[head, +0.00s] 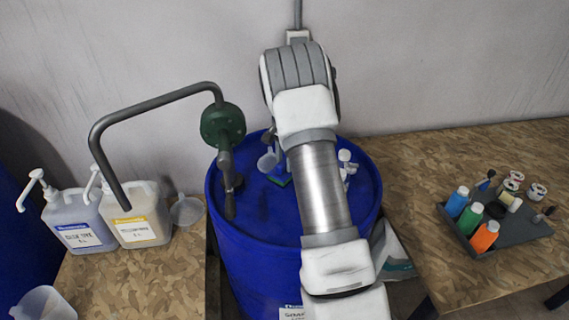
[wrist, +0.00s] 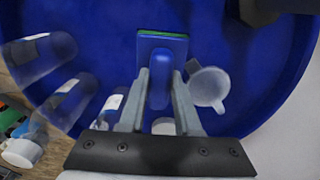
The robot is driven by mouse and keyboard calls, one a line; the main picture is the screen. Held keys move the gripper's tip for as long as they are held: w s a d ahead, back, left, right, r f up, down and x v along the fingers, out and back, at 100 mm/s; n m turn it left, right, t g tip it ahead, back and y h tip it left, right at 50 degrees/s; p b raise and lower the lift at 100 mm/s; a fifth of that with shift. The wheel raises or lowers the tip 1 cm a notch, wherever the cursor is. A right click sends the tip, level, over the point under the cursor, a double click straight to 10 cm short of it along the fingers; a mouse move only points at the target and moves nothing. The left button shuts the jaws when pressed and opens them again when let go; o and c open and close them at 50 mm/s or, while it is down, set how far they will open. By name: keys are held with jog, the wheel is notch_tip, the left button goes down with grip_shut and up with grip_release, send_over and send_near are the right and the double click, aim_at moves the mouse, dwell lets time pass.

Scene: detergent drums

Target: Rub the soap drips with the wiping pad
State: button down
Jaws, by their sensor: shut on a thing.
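My gripper (wrist: 160,84) is shut on the blue handle of the wiping pad (wrist: 163,44), seen in the wrist view. The pad has a thin green layer along its edge and is over the blue drum's top (wrist: 235,45). I cannot tell whether it touches the lid. In the head view a bit of the pad (head: 281,180) shows left of my arm, on the blue drum (head: 246,262); my arm hides most of the gripper. I cannot make out any soap drips on the lid.
Clear bottles (wrist: 72,98) stand to the left. A green-flanged pump (head: 222,125) with a bent pipe rises from the drum. Dispenser jugs (head: 138,216) stand on the left table, a grey tray (head: 518,232) of bottles on the right one.

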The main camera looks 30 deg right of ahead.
jog(key=shift+r+p, duration=0.95)
jog(key=shift+r, duration=0.6)
